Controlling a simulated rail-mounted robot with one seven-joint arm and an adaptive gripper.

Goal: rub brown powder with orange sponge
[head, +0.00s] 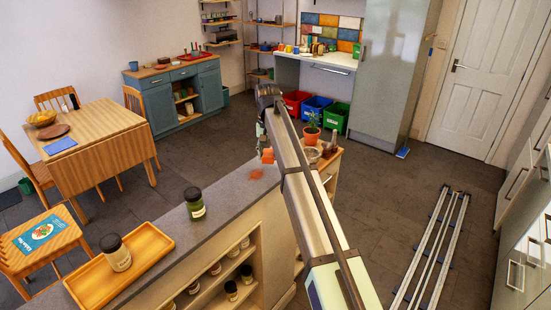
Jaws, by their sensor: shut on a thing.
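The brown powder (256,174) is a small reddish-brown patch on the grey countertop, near its far end. The orange sponge (267,156) is a small orange block just beyond the powder, at the left side of my arm. My gripper (265,148) is shut on the sponge, though my arm hides much of the grip. The sponge appears just above or at the counter surface; I cannot tell whether it touches.
A dark-lidded jar (194,204) stands on the counter left of the powder. A wooden tray (96,286) holds another jar (115,252) at the near end. The counter between jar and powder is clear.

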